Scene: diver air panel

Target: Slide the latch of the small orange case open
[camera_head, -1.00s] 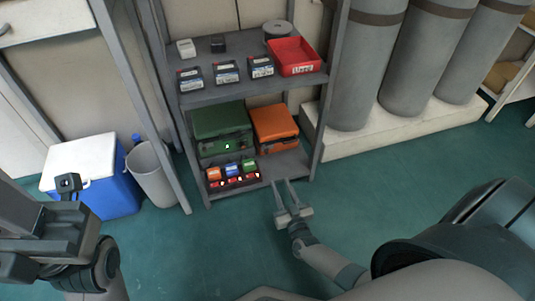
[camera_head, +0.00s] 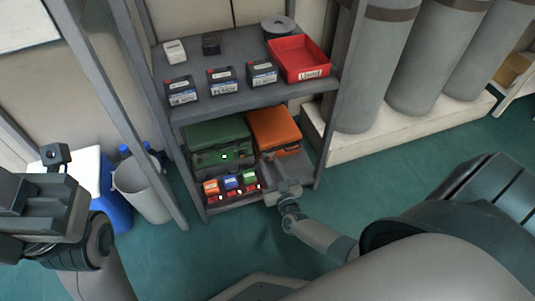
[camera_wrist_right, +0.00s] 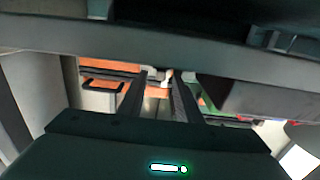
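The small orange case (camera_head: 274,128) sits on the lower shelf, right of a green case (camera_head: 218,140). My right gripper (camera_head: 283,162) reaches in low at the front of the orange case. In the right wrist view its two fingers (camera_wrist_right: 160,80) stand apart, with a small pale part (camera_wrist_right: 163,77) showing between their tips. Orange surface of the case (camera_wrist_right: 105,64) and a dark handle show there too. I cannot tell whether the fingers touch the case, and the latch is not clear. My left gripper (camera_head: 57,165) is at the far left, away from the shelf; its opening cannot be judged.
A tray of small coloured items (camera_head: 232,187) stands on the lower shelf, left of my right gripper. The upper shelf (camera_head: 220,102) above the cases holds labelled boxes and a red bin (camera_head: 300,60). Grey cylinders (camera_head: 375,75) stand right; a grey bucket (camera_head: 142,185) stands left.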

